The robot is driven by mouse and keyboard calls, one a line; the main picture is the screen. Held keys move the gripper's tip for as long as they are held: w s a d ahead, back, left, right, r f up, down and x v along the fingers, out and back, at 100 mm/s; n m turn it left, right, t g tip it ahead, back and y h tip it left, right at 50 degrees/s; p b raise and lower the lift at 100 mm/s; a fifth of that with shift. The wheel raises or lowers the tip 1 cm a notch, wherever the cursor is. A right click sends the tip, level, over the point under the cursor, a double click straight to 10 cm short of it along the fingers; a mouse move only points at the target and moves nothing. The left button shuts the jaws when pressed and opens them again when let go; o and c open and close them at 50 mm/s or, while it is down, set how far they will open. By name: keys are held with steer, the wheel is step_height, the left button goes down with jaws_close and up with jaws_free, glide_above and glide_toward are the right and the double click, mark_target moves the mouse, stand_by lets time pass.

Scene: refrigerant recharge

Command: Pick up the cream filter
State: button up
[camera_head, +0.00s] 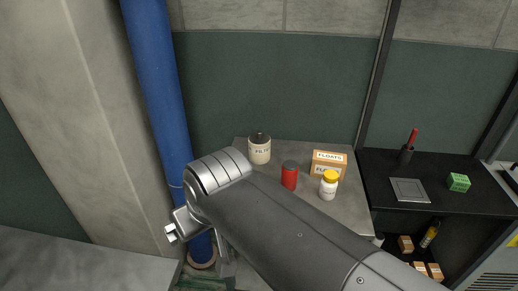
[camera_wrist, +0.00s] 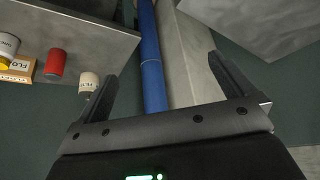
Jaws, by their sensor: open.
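The cream filter (camera_head: 259,153) is a cream cylinder with a dark top and dark lettering. It stands upright at the back left of a grey table in the head view. In the wrist view the cream filter (camera_wrist: 89,82) is at the left, upside down, beside the left finger. My gripper (camera_head: 172,234) is left of the table in the head view, in front of the blue pipe and apart from the filter. In the wrist view my gripper (camera_wrist: 163,68) has its fingers wide apart with nothing between them.
On the table (camera_head: 349,215) stand a red can (camera_head: 289,177), a yellow-capped white bottle (camera_head: 328,190) and a FLOATS box (camera_head: 329,158). A blue pipe (camera_head: 158,95) rises left of the table. A black shelf unit (camera_head: 455,198) with small items is at the right.

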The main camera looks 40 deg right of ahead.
steer(key=w+d+r+m+h, duration=0.25)
steer(key=w+d, duration=0.55)
steer(key=w, duration=0.5)
steer(key=m+g+h, duration=0.1)
steer(key=m+h, duration=0.1)
steer(key=m, duration=0.5)
glide_toward(259, 140)
steer(key=w+d+f, duration=0.1)
steer(key=shift+n, duration=0.25)
steer(key=x, duration=0.5)
steer(key=shift+d, duration=0.1)
steer(key=x, duration=0.5)
steer(key=shift+s+a+f, duration=0.15)
steer(key=shift+a+f, duration=0.15)
steer(key=shift+w+d+f, duration=0.2)
steer(key=shift+d+f, duration=0.05)
steer(key=shift+f, duration=0.15)
steer(key=shift+c, duration=0.2)
